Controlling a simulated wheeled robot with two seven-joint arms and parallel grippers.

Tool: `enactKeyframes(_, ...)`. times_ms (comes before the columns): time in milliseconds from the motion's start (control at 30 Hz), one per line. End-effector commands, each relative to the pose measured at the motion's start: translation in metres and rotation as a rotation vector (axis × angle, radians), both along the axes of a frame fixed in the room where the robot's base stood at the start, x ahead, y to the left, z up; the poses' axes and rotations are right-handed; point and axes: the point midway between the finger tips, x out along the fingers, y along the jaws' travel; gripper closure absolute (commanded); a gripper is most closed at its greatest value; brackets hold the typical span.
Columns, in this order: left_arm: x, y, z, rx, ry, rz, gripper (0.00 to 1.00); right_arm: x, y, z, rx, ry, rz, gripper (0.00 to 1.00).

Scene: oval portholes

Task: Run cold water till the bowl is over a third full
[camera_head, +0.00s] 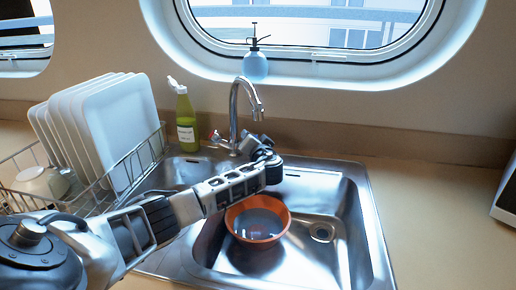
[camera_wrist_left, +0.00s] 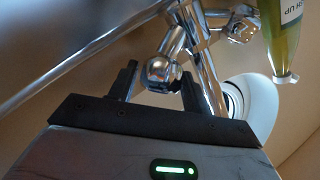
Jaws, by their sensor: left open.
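An orange bowl (camera_head: 263,243) sits in the main basin of the steel sink (camera_head: 352,255). A grey, shiny surface shows inside it, which looks like water; its depth is hard to tell. The chrome tap (camera_head: 234,104) arches behind the basin, its spout above and behind the bowl. I see no clear stream. My left gripper (camera_head: 258,143) is at the tap's base. In the left wrist view the gripper (camera_wrist_left: 158,78) is open, with a round chrome knob of the tap (camera_wrist_left: 161,70) between or just beyond its fingers. Contact cannot be told. My right gripper is not in view.
A green detergent bottle (camera_head: 186,122) stands left of the tap. A rack of white plates (camera_head: 118,120) and a white cup (camera_head: 42,182) are at the left. A spray bottle (camera_head: 255,67) is on the porthole sill. The right counter (camera_head: 430,225) is mostly clear.

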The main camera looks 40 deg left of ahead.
Motion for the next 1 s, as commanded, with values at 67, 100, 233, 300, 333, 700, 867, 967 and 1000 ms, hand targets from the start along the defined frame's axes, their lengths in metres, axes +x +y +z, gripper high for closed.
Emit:
enactKeyframes(67, -0.006, -0.010, 0.006, -0.002, 0.002, -0.004, 0.51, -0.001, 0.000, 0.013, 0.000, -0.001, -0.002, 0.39)
enactKeyframes(100, -0.011, -0.016, 0.008, -0.001, 0.003, -0.005, 0.51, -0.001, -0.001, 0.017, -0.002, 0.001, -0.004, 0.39)
enactKeyframes(233, -0.030, -0.040, 0.013, -0.004, 0.002, -0.005, 0.51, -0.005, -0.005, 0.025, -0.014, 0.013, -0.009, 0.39)
enactKeyframes(300, -0.040, -0.055, 0.010, -0.004, 0.002, -0.007, 0.51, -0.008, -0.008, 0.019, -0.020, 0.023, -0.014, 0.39)
enactKeyframes(333, -0.045, -0.060, 0.012, -0.005, 0.001, -0.005, 0.51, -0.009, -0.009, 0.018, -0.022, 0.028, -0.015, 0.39)
enactKeyframes(700, -0.085, -0.114, 0.016, -0.002, 0.000, -0.003, 0.51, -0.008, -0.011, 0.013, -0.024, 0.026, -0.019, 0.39)
enactKeyframes(867, -0.091, -0.121, 0.018, -0.001, 0.000, -0.001, 0.51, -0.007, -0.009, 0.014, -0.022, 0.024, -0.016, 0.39)
enactKeyframes(967, -0.091, -0.121, 0.018, 0.000, 0.000, 0.000, 0.51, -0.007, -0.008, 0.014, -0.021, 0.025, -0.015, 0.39)
enactKeyframes(1000, -0.091, -0.121, 0.018, 0.000, 0.000, 0.000, 0.51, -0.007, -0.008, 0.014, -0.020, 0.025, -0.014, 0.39)
